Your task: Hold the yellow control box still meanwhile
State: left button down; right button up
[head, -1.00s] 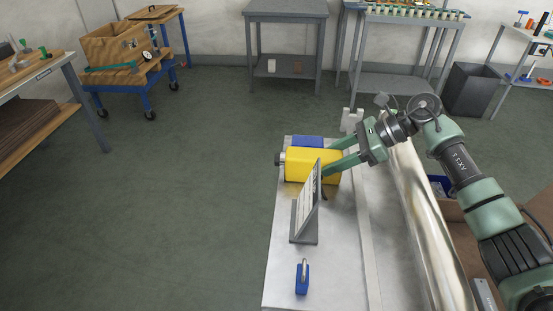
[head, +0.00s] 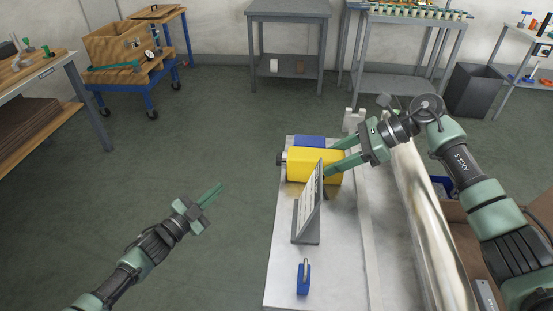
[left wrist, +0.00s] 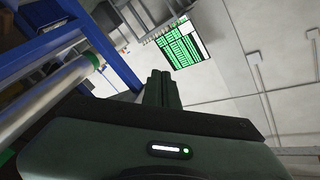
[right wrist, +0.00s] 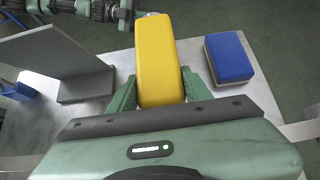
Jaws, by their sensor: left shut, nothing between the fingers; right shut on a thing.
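The yellow control box (head: 316,165) lies on the light metal bench top (head: 277,250). It also shows in the right wrist view (right wrist: 158,58), between the two fingers. My right gripper (head: 340,166) is shut on the box from its right side; the grey angled plate hides part of that contact in the head view. My left gripper (head: 219,188) is shut and empty, over the floor to the left of the bench. In the left wrist view its fingers (left wrist: 161,88) are together, away from the box.
A grey angled plate (head: 306,215) stands just in front of the box. A blue block (head: 310,141) lies behind it, and a blue padlock-like piece (head: 303,278) is near the front. A shiny roller (head: 425,215) runs along the right. The floor at left is open.

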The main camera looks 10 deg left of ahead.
aim_at(279, 160)
pick_arm(q)
jog(key=d+r+m+h, duration=0.2)
jog(key=r+m+h, duration=0.1)
jog(key=r, duration=0.4)
jog(key=d+r+m+g+h, duration=0.1)
jog(key=d+r+m+h, duration=0.1)
jog(key=r, duration=0.5)
jog(key=shift+s+d+m+g+h, duration=0.3)
jog(key=shift+s+m+h, duration=0.2)
jog(key=shift+m, duration=0.2)
jog(key=shift+d, duration=0.1)
jog(key=d, duration=0.8)
jog(key=shift+d, duration=0.3)
dwell(0.5)
jog(key=shift+d, duration=0.4)
